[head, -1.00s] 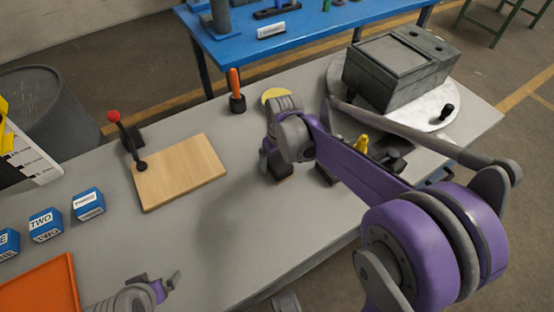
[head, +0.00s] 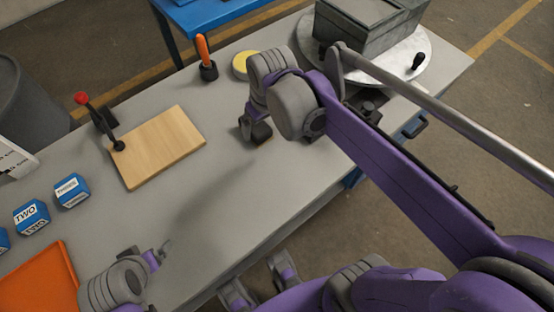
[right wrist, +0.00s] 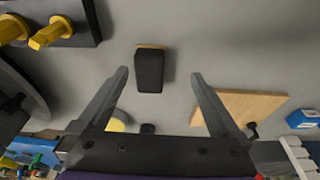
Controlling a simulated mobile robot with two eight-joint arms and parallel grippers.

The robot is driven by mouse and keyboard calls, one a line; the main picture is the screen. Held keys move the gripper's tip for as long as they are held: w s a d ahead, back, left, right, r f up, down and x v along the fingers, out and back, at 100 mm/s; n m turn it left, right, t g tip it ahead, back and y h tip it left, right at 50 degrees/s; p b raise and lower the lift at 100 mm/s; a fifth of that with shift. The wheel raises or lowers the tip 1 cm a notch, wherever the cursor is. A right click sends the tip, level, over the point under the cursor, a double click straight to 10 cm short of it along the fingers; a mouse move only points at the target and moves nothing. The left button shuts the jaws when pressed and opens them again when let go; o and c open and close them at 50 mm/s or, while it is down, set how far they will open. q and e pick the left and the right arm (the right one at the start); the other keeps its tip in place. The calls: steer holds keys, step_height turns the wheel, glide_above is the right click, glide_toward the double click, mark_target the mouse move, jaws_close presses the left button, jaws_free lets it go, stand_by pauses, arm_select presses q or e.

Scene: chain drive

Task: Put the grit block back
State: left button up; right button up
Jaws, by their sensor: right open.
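The grit block (head: 262,133), dark with a thin tan layer on one side, sits on the grey table below my right gripper (head: 278,133) in the head view. The right wrist view shows the block (right wrist: 150,70) ahead of my right gripper (right wrist: 160,73), left of the middle of the gap between the fingertips. The right fingers are spread, with nothing clamped. I cannot tell how far the tips are above the table. My left gripper (head: 160,252) is over the table's near edge, away from the block; its jaw state is unclear.
A wooden board (head: 157,147) lies left of the block, beside a red-knobbed lever (head: 100,122). An orange-handled tool (head: 205,60) and yellow disc (head: 241,65) stand behind. A grey box on a turntable (head: 425,52) is at right. Yellow bolts (right wrist: 50,32) show in a dark holder.

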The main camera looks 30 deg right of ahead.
arm_select(q)
steer(key=shift+s, duration=0.1)
arm_select(e)
steer(key=s+f, duration=0.2)
steer(key=s, duration=0.2)
steer(key=s+a+f+t, duration=0.1)
steer(key=s+f, duration=0.2)
steer(key=s, duration=0.1)
steer(key=s+a+f+m+t, duration=0.1)
steer(key=s+f, duration=0.2)
steer(key=s, duration=0.1)
steer(key=shift+s, duration=0.35)
